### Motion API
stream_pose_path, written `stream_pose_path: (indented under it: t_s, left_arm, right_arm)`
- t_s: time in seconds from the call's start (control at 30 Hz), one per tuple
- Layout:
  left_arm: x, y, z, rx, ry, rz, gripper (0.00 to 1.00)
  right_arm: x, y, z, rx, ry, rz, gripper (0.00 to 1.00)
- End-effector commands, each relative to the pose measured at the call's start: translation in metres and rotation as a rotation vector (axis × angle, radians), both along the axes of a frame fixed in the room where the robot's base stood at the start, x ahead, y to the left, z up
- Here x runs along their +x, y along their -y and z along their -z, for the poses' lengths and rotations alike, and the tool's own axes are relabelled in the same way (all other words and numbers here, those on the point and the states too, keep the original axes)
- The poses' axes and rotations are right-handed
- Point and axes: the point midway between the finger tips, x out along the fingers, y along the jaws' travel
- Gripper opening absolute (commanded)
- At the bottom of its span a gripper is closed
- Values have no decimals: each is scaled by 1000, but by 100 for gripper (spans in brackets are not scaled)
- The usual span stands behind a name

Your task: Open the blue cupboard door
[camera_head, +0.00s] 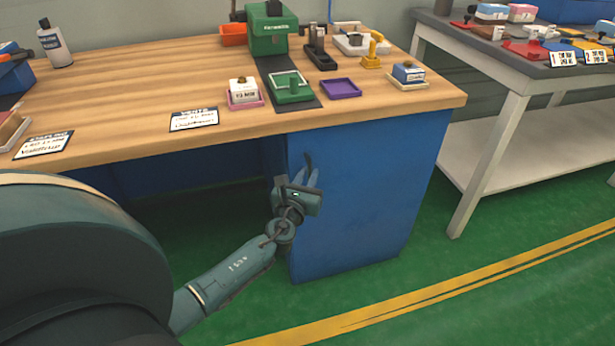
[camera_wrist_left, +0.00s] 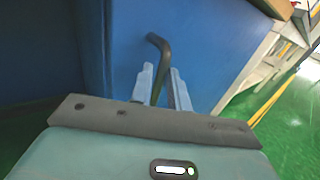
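The blue cupboard door (camera_head: 355,200) is the front panel under the right end of the wooden workbench, and it looks closed. A dark, bent bar handle (camera_wrist_left: 162,52) stands out from it; its upper end also shows in the head view (camera_head: 308,158). My left gripper (camera_head: 305,180) is at this handle, near the panel's left edge. In the left wrist view, the two pale fingers (camera_wrist_left: 160,80) stand on either side of the handle. I cannot tell whether they press on it. My right gripper is in neither view.
The wooden benchtop (camera_head: 350,128) overhangs the door and carries trays, a green machine (camera_head: 268,28) and labels. A grey table (camera_head: 480,50) with white legs stands to the right. Green floor (camera_head: 440,262) with yellow lines is clear before the door.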

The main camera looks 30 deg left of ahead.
Motion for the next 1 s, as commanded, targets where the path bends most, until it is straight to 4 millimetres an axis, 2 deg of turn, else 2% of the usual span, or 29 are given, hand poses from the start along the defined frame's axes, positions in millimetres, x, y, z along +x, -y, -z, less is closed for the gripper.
stream_pose_path:
  t_s: [0.03,0.2,0.77,1.0]
  left_arm:
    - [0,0,0,0,0,0,13]
    - [0,0,0,0,0,0,0]
    - [-1,2,0,-1,0,-4,0]
    - [-7,13,0,-3,0,-36,0]
  right_arm:
    - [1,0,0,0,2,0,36]
    - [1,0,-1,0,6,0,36]
    - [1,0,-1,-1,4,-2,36]
    - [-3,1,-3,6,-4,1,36]
